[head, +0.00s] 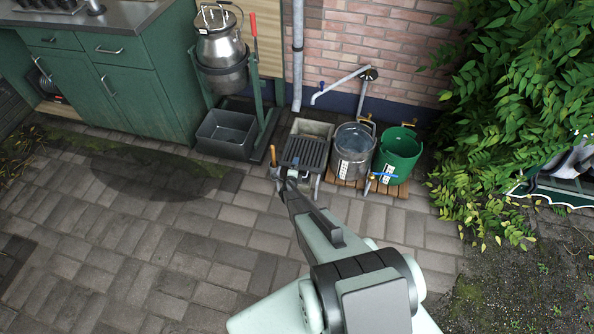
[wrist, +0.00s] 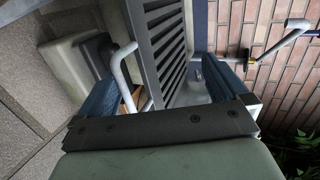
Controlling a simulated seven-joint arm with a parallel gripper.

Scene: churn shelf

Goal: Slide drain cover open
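The drain cover (head: 303,153) is a dark slotted grate over a pale basin (head: 312,127) by the wall. It lies over the basin's near part, and the far part of the basin shows open. In the wrist view the slotted cover (wrist: 162,40) stands between my two fingers. A pale bent bar (wrist: 122,66) also shows there, near the left finger. My gripper (head: 291,182) is at the near edge of the cover. Its fingers are wide apart in the wrist view (wrist: 158,70), with nothing clearly held. I cannot tell whether a finger touches the cover or the bar.
A metal bucket (head: 354,152) and a green bucket (head: 398,156) stand on a wooden pallet (head: 402,186) to the right. A black tub (head: 226,135) sits left under a tilting churn (head: 219,45). A wall tap pipe (head: 340,83) hangs above. The paving (head: 170,260) in front is clear.

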